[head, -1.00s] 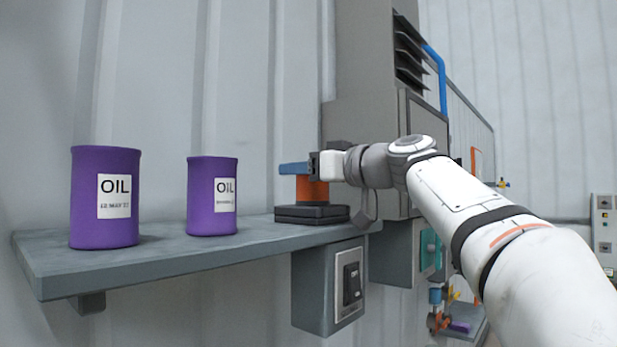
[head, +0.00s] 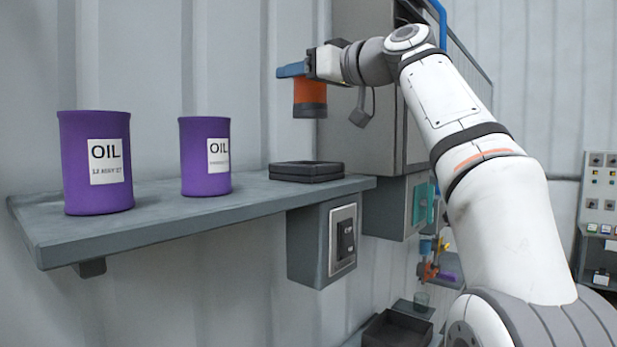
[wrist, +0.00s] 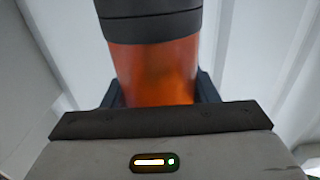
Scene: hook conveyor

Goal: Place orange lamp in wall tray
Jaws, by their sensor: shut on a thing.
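My gripper (head: 300,68) is shut on the orange lamp (head: 309,91) and holds it upright in the air. An open dark tray (head: 397,332) shows low by the wall, partly cut off. I cannot tell which is the wall tray.
Two purple oil cans (head: 95,165) stand on the left of the grey shelf (head: 150,225). A switch box (head: 322,243) hangs under its right end. A grey cabinet (head: 368,45) stands behind my gripper. Small coloured items (head: 432,262) hang on the wall above the dark tray.

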